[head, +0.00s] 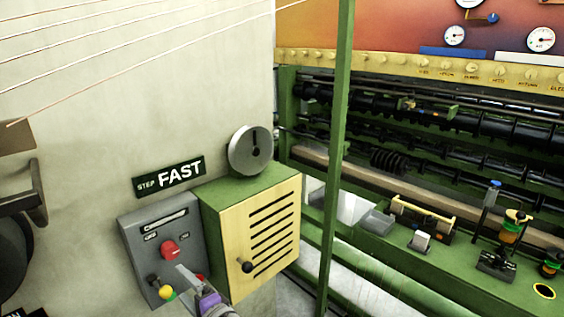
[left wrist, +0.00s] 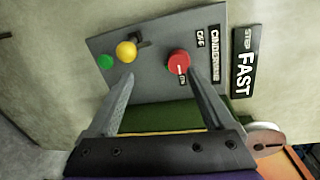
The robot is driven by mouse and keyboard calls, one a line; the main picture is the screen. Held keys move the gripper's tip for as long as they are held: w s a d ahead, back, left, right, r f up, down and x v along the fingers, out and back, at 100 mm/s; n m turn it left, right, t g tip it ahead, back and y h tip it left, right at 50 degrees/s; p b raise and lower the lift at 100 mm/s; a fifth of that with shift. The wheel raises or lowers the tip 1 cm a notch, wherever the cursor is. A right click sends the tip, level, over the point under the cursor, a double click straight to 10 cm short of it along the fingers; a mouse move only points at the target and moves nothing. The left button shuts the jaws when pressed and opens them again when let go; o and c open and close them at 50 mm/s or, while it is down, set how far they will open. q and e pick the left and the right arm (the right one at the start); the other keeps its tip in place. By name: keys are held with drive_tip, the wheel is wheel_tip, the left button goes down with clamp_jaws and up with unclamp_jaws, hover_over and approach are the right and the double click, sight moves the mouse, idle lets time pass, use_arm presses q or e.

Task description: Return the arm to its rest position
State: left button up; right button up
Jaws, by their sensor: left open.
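My left gripper (head: 186,275) shows at the bottom of the head view, in front of the lower part of a grey control panel (head: 137,231). In the left wrist view my left gripper (left wrist: 160,76) has its two fingers spread with nothing between them. The panel (left wrist: 150,82) lies beyond the fingertips there. A red button (left wrist: 178,63) appears close to the right fingertip; I cannot tell whether they touch. A yellow knob (left wrist: 126,51) and a green one (left wrist: 105,62) are at the upper left. My right gripper is not in view.
A green cabinet (head: 212,222) with a slatted cream door (head: 272,240) stands right of the panel, a round metal disc (head: 250,150) above it. A FAST sign (head: 169,177) is on the wall. A green post (head: 334,150) stands before the long machine (head: 440,270). Wires (head: 150,47) cross the upper left.

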use_arm(q)
drive_tip(key=s+f+n+g+h+p, duration=0.2)
drive_tip(key=s+f+n+g+h, duration=0.5)
drive_tip(key=s, duration=0.6)
drive_tip(key=s+d+f+n+t+h, duration=0.2)
drive_tip(key=s+d+f+h, duration=0.2)
drive_tip(key=s+d+h, duration=0.2)
drive_tip(key=shift+s+d+f+n+p, duration=0.3)
drive_tip(key=shift+s+d, duration=0.35)
drive_tip(key=shift+d, duration=0.5)
